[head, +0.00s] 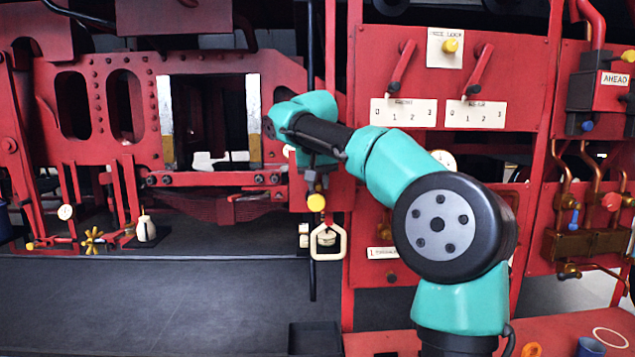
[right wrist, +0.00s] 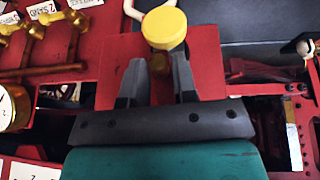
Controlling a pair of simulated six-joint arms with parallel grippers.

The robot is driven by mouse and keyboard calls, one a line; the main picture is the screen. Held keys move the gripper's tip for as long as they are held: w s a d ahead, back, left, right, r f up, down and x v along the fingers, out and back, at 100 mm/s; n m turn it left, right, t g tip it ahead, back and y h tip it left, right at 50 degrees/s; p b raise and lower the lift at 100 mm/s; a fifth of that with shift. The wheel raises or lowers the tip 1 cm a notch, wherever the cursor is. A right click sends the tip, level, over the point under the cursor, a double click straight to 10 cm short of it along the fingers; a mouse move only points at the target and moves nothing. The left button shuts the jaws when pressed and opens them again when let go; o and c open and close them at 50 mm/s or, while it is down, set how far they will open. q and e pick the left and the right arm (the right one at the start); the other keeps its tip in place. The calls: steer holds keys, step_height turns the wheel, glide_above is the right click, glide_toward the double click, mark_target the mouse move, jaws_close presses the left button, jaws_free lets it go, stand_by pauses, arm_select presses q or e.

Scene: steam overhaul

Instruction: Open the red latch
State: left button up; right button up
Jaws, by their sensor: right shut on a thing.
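My right gripper (head: 316,186) points down in front of a red panel, left of the red cabinet. It is shut on a yellow-capped knob (head: 316,202). I cannot tell for certain which red part is the latch. My left gripper is not in view.
A cream ring handle (head: 328,241) hangs just below the knob. Two red levers (head: 403,62) (head: 478,70) stand above numbered plates. The dark floor (head: 150,300) at lower left is clear.

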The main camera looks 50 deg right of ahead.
steer(key=shift+s+d+r+g+h, duration=0.1)
steer(key=shift+g+h, duration=0.6)
steer(key=o, duration=0.8)
